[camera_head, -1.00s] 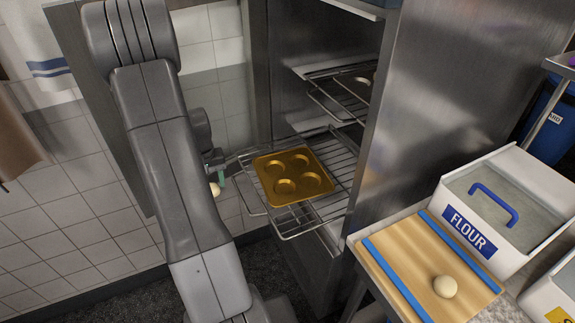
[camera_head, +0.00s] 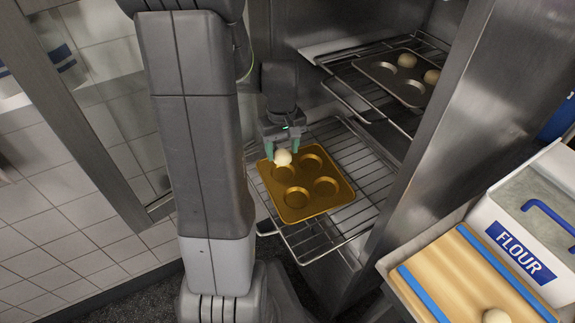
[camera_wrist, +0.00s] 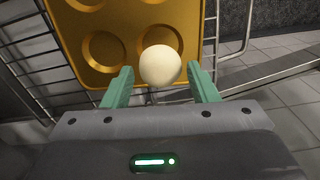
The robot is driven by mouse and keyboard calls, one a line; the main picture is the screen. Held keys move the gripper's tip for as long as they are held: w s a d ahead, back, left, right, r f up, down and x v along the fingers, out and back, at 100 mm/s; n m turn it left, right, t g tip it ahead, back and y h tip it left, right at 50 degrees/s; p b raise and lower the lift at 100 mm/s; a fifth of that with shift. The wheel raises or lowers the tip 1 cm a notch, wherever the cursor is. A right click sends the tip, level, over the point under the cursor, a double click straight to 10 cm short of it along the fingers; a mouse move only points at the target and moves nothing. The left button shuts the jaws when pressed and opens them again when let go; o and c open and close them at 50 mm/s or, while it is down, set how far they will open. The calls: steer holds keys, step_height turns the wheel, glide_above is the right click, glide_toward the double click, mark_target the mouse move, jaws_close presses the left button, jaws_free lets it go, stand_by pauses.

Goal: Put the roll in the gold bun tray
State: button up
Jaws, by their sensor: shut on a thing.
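A pale round roll (camera_head: 283,157) is held between the green fingertips of my gripper (camera_head: 284,152). The roll also shows in the wrist view (camera_wrist: 160,66), between the two green fingers (camera_wrist: 160,88). The gold bun tray (camera_head: 318,213) lies on a pulled-out wire rack and has several round wells, all visible ones empty. The roll is at the tray's far-left part, over or near a well; its exact height above the tray I cannot tell. In the wrist view the tray (camera_wrist: 128,14) lies just beyond the roll.
A wire rack (camera_head: 350,160) carries the gold tray. A higher rack holds a darker tray (camera_head: 380,72) with rolls in it. A cabinet wall (camera_head: 450,110) stands to the right. A board (camera_head: 465,285) with another roll (camera_head: 496,316) and a flour bin (camera_head: 520,225) are at lower right.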

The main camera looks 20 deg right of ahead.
mark_target(282, 149)
steer(key=shift+f, duration=2.85)
steer(key=shift+f, duration=0.1)
steer(key=shift+f, duration=0.15)
steer(key=o, duration=1)
step_height(282, 149, up, 12)
steer(key=shift+r, duration=0.25)
